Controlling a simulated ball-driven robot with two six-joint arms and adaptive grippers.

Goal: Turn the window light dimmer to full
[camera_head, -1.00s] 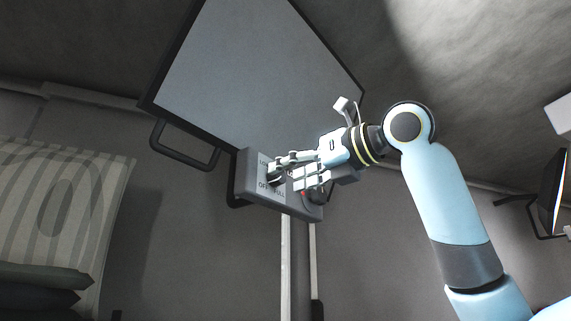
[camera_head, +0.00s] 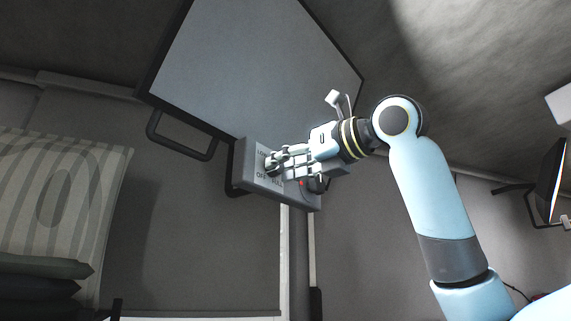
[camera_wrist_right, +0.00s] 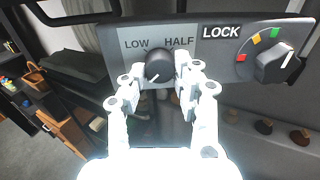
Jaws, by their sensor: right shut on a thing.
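The dimmer is a round black knob (camera_wrist_right: 159,69) on a grey panel (camera_head: 240,168), with LOW and HALF printed above it in the right wrist view. In that view its white mark points to the lower left. OFF and FULL show on the panel's lower part in the head view, partly covered by the fingers. My right gripper (camera_head: 272,163) is shut on the dimmer knob, and its fingers (camera_wrist_right: 161,72) sit on both sides of it in the right wrist view. My left gripper is not in view.
A second knob (camera_wrist_right: 274,64), labelled LOCK with coloured marks, sits on the same panel to the right. A large grey window pane (camera_head: 250,75) is above the panel. A handle bar (camera_head: 180,138) sticks out at the left, and a striped pillow (camera_head: 60,205) lies farther left.

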